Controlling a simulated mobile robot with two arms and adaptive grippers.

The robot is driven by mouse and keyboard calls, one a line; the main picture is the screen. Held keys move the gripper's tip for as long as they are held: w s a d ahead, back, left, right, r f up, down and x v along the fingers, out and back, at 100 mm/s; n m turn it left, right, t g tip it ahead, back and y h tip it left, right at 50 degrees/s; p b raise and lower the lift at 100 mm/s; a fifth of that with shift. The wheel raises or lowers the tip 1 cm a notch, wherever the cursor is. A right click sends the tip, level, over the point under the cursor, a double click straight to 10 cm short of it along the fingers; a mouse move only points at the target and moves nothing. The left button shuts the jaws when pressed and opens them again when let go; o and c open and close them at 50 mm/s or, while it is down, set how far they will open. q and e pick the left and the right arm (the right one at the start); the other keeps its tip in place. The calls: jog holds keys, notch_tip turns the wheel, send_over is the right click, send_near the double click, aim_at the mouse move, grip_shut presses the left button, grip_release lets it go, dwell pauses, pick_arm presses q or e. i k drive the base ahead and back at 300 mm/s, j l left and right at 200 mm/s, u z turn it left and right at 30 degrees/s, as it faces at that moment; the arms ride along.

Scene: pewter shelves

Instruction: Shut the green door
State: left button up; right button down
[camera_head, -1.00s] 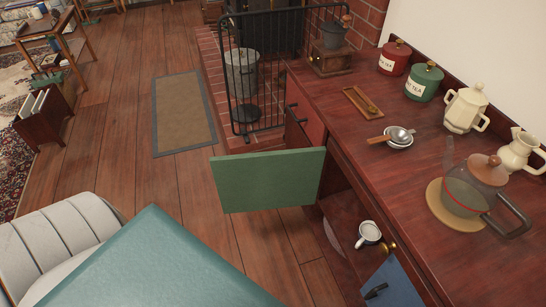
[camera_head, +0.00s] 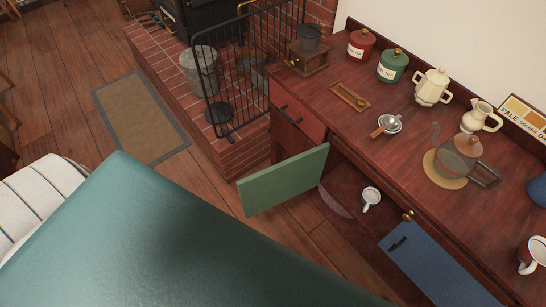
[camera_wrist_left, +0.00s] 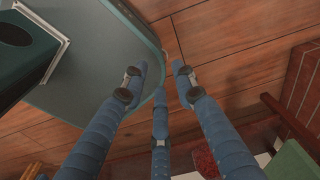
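The green door (camera_head: 285,180) stands swung out from the front of the dark red wooden cabinet (camera_head: 400,165), so the compartment behind it is uncovered. A white cup (camera_head: 371,197) is in that open compartment. My left gripper (camera_wrist_left: 158,75) shows only in the left wrist view. Its blue fingers are spread apart with nothing between them, over the wooden floor. A green surface (camera_wrist_left: 293,160) at the lower right there looks like the green door, apart from the fingers. My right gripper is in neither view.
A blue door (camera_head: 435,268) is at the cabinet's right, below the top. The brick hearth (camera_head: 195,95) with a black fireguard (camera_head: 240,75) lies beyond. A white striped seat (camera_head: 38,190) is at left.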

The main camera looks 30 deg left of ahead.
aim_at(259, 192)
jog(key=j+z, duration=0.25)
jog(key=j, duration=0.25)
jog(key=j+z, duration=0.25)
jog(key=j, duration=0.2)
jog(key=j+z, duration=0.3)
jog(key=j, duration=0.2)
jog(key=k+j+z, duration=0.25)
jog(key=j, duration=0.2)
jog(key=j+z, duration=0.25)
jog(key=j, duration=0.2)
jog(key=i+j+z, duration=0.15)
jog(key=j, duration=0.2)
jog(key=i+j+z, duration=0.15)
jog(key=j, duration=0.25)
jog(key=j+z, duration=0.15)
jog(key=j, duration=0.25)
